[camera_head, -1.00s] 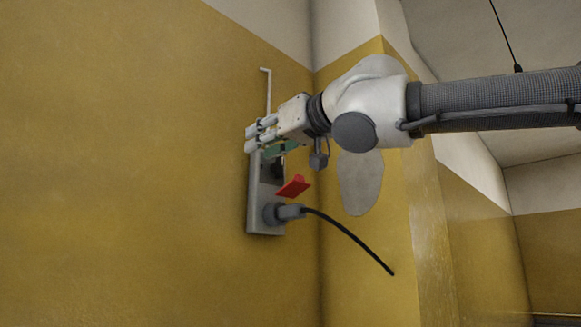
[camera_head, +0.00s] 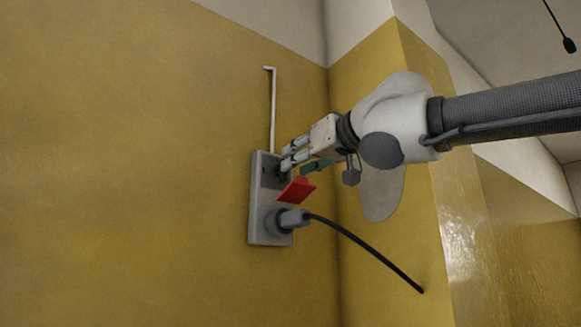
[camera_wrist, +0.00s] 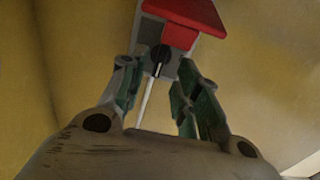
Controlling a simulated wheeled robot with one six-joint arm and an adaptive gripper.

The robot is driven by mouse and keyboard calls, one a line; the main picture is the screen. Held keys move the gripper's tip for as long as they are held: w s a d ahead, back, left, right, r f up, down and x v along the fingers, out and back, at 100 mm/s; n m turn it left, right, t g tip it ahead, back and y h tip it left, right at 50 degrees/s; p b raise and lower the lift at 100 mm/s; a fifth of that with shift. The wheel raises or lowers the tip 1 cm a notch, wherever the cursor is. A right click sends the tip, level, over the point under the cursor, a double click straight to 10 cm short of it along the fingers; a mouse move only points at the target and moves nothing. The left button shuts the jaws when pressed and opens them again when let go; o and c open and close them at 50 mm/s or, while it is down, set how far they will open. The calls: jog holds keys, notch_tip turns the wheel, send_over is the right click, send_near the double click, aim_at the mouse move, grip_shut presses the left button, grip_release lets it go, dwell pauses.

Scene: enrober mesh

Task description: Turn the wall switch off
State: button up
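The wall switch is on a grey wall plate (camera_head: 260,220), which also shows in the wrist view (camera_wrist: 145,40). A dark round knob (camera_wrist: 160,56) with a pale mark sits on the plate's upper part. A red flap-like piece (camera_head: 297,190) juts out below the knob and shows at the top of the wrist view (camera_wrist: 185,14). My gripper (camera_head: 287,160) is at the plate's upper right. In the wrist view its fingers (camera_wrist: 156,68) are apart, with the knob showing between them. I cannot tell whether they touch it.
A grey plug (camera_head: 291,219) with a black cable (camera_head: 365,248) sits in the plate's lower part. A thin pale rod or pipe (camera_head: 273,105) runs up the wall above the plate. A wall corner stands close to the right. The yellow wall at left is bare.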

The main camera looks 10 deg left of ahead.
jog(key=shift+x, duration=2.35)
jog(key=c, duration=0.7)
jog(key=shift+o, duration=0.2)
jog(key=shift+n, duration=0.3)
jog(key=shift+s+a+n, duration=0.1)
jog(key=shift+s+n, duration=0.05)
jog(key=shift+n, duration=3.25)
